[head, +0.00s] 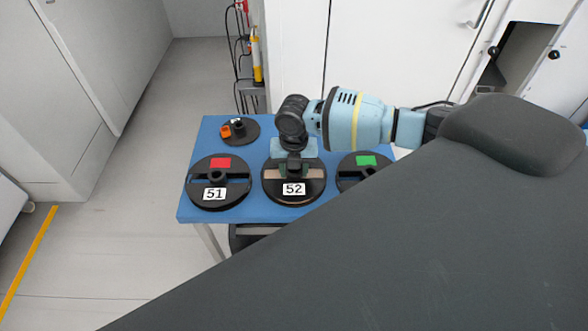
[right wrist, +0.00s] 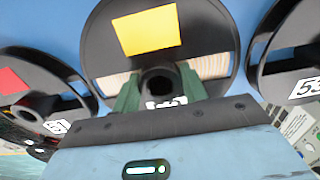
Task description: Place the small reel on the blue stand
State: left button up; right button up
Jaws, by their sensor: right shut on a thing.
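Three black discs of similar size lie in a row on a blue table (head: 255,212). The middle one, the disc marked 52 (head: 294,200), shows a yellow patch (right wrist: 147,31) and pale tan material in its openings in the right wrist view. My right gripper (head: 293,163) is shut on its dark hub (right wrist: 160,82), one green finger on each side. The disc appears level at the table; I cannot tell if it is raised. A smaller black disc (head: 246,137) with an orange block is at the back left. I cannot identify a blue stand. My left gripper is not in view.
The disc marked 51 (head: 218,204), with a red patch, is close on the left. The disc with a green patch (head: 366,160) is close on the right, partly hidden. White cabinets (head: 400,40) stand behind. Floor left of the table is clear.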

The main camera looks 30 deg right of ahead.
jog(key=o, duration=1.3)
jog(key=shift+f, duration=0.1)
jog(key=shift+c, duration=0.2)
